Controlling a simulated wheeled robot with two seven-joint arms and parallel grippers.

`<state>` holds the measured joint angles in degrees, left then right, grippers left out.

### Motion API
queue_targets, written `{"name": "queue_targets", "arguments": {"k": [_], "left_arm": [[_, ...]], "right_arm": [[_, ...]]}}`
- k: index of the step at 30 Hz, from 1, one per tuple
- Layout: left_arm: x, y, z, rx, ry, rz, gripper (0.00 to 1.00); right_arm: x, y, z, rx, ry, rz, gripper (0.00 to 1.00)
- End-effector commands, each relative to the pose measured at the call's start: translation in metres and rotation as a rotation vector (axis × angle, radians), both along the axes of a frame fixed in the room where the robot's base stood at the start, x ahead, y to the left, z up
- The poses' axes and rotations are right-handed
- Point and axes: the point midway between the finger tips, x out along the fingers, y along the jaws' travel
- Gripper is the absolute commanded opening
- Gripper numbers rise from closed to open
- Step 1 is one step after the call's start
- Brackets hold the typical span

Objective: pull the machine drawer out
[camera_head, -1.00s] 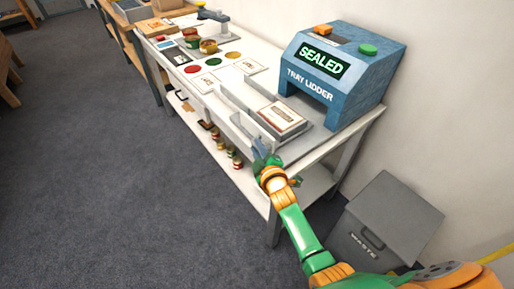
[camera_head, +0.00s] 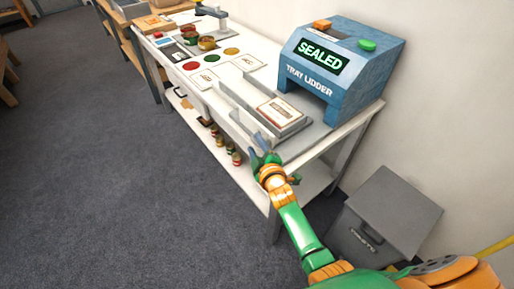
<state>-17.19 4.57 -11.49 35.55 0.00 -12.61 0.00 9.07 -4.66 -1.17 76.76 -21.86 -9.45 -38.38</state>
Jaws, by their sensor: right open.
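The blue tray lidder machine (camera_head: 340,68) stands at the right end of the white table, its display reading SEALED. Its grey drawer (camera_head: 240,92) extends out of the front opening toward the table's front edge. A lidded tray (camera_head: 281,111) with a brown and white label lies in the drawer. My right gripper (camera_head: 262,146) is open at the front edge of the table, close to the drawer's front end. Whether it touches the drawer is hard to tell. My left gripper is not in view.
A grey waste bin (camera_head: 386,222) stands on the floor right of the table. Jars (camera_head: 207,41) and coloured discs (camera_head: 209,62) are farther left on the table (camera_head: 222,47). More jars (camera_head: 229,146) stand on the lower shelf. The floor at left is clear.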

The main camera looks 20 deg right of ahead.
Motion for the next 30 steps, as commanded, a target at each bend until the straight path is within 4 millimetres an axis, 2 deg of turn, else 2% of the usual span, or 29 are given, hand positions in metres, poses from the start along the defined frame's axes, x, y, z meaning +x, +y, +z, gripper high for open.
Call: {"name": "queue_targets", "arguments": {"k": [4,12,26,28,29,30], "left_arm": [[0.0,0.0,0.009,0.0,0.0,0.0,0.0],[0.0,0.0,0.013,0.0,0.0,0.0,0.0],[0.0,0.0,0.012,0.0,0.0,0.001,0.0],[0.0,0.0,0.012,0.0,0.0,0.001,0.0],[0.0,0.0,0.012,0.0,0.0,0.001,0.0],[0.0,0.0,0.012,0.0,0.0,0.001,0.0]], "right_arm": [[-0.022,0.001,0.007,0.0,0.002,0.0,0.48],[-0.062,0.002,0.014,0.0,0.004,0.001,0.48],[-0.066,0.002,0.014,0.0,0.004,0.001,0.48],[-0.069,0.004,0.003,0.015,0.031,0.003,0.48],[-0.073,0.005,-0.009,0.034,0.061,0.005,0.48],[-0.081,0.008,-0.032,0.069,0.121,0.005,0.48]]}}
